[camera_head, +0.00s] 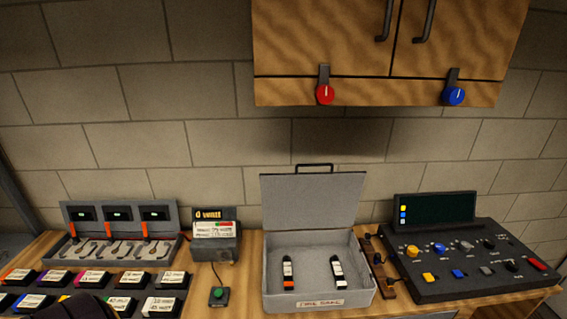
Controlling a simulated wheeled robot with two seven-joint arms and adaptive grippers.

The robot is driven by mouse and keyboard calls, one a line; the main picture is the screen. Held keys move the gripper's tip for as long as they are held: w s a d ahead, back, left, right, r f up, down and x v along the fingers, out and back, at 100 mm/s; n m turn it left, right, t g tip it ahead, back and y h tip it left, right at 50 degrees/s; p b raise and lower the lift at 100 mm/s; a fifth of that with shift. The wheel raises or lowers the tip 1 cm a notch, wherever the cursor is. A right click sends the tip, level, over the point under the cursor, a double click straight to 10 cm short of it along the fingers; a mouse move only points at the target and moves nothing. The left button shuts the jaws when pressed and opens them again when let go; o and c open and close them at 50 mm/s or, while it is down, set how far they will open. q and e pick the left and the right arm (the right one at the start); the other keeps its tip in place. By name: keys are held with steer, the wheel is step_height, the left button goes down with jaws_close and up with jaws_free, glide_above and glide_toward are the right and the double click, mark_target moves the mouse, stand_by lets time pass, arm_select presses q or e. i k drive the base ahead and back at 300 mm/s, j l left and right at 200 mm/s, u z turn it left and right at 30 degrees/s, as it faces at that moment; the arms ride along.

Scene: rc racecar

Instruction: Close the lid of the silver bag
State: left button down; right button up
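The silver bag is a grey, box-like case (318,297) standing on the wooden counter, right of the middle. Its lid (313,200) is open and stands nearly upright at the back, with a dark handle (314,167) on its top edge. Two small dark items with white labels lie inside, one with an orange end (288,274) and one with a white end (337,272). A label is on the case's front wall. Neither gripper can be made out. A dark rounded shape at the bottom left edge may be part of my arm.
A control panel (460,262) with knobs and a screen stands right of the case, with a narrow brown rack (379,262) between. Left are a labelled box (215,238), a green button (218,294), a charger tray (120,228) and several labelled blocks. A cabinet (380,50) hangs above.

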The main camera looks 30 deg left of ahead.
mark_target(306, 200)
steer(key=j, duration=0.75)
steer(key=i+j, duration=0.15)
steer(key=j, duration=0.6)
steer(key=k+u, duration=0.05)
